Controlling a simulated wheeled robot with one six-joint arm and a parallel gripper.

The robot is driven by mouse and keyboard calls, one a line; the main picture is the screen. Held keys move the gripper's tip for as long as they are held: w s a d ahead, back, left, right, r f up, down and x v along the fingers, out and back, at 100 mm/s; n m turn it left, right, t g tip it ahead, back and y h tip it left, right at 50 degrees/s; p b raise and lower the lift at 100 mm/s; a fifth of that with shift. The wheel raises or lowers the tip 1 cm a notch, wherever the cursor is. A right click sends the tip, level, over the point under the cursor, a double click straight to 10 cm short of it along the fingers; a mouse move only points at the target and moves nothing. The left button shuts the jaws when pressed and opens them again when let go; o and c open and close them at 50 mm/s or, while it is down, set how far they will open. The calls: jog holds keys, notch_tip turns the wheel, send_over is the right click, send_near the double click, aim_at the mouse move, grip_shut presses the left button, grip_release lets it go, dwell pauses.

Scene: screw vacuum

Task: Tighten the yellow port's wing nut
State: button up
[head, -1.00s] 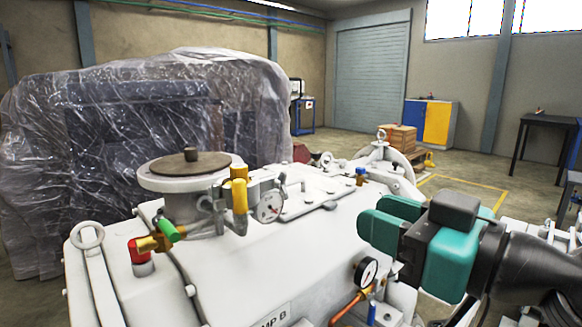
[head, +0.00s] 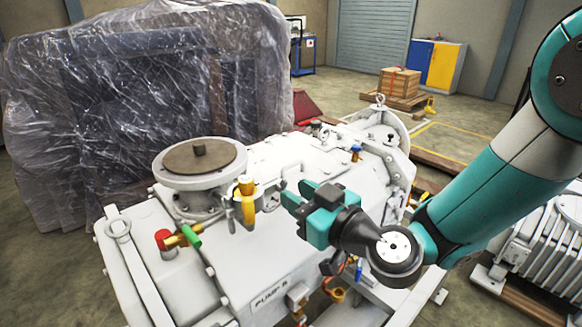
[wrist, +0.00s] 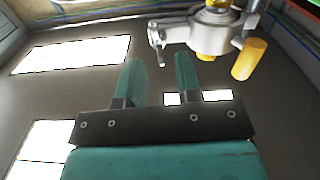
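The yellow port (head: 246,190) stands upright on the white pump, right of the round brown-topped flange, with a yellow pipe below it. In the wrist view a yellow cylinder (wrist: 249,59) and a grey metal fitting (wrist: 212,38) show at the top right. A grey clamp-like part with a thin rod (wrist: 160,42) sticks out left of the fitting; I cannot tell whether it is the wing nut. The wing nut is too small to make out in the head view. My gripper (head: 295,193) is right of the port, its teal fingers apart, with nothing between them.
The brown-topped flange (head: 199,157), a red cap (head: 164,241) and a green handle (head: 191,236) are to the left. A blue-topped fitting (head: 356,153) stands behind. A plastic-wrapped load (head: 150,80) fills the back left.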

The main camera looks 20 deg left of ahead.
jog(key=shift+p+x, duration=1)
jog(key=shift+x, duration=0.1)
jog(key=shift+c, duration=0.5)
grip_shut()
